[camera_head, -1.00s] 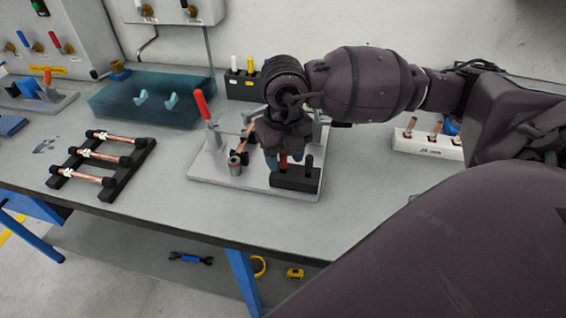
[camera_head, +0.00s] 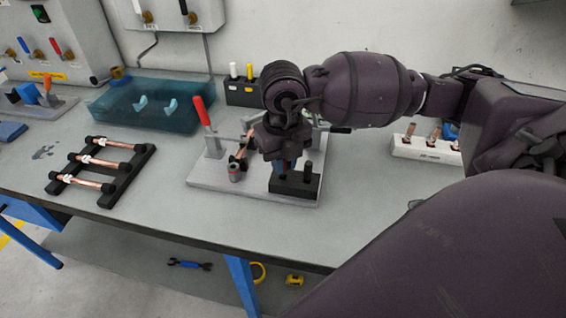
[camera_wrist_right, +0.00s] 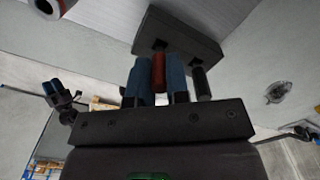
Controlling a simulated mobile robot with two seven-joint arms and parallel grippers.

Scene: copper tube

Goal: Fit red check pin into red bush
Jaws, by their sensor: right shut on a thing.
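My right gripper (camera_head: 279,166) is over the front of the fixture plate, at the black pin block (camera_head: 308,186). In the right wrist view its blue fingers (camera_wrist_right: 158,85) are shut on the red check pin (camera_wrist_right: 158,70), which stands between them. I cannot tell whether the pin's lower end is in the block or clear of it. The red bush (camera_head: 234,173) is a small grey cylinder with a reddish ring, left of the block. Part of it shows at the top left of the right wrist view (camera_wrist_right: 46,5). My left gripper is not in view.
A black pin (camera_head: 308,168) stands in the block's right side, close to my fingers. A red-handled clamp (camera_head: 202,112) rises at the plate's left. A rack of copper tubes (camera_head: 100,165) lies further left. A white holder (camera_head: 425,149) stands right. The front right table is clear.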

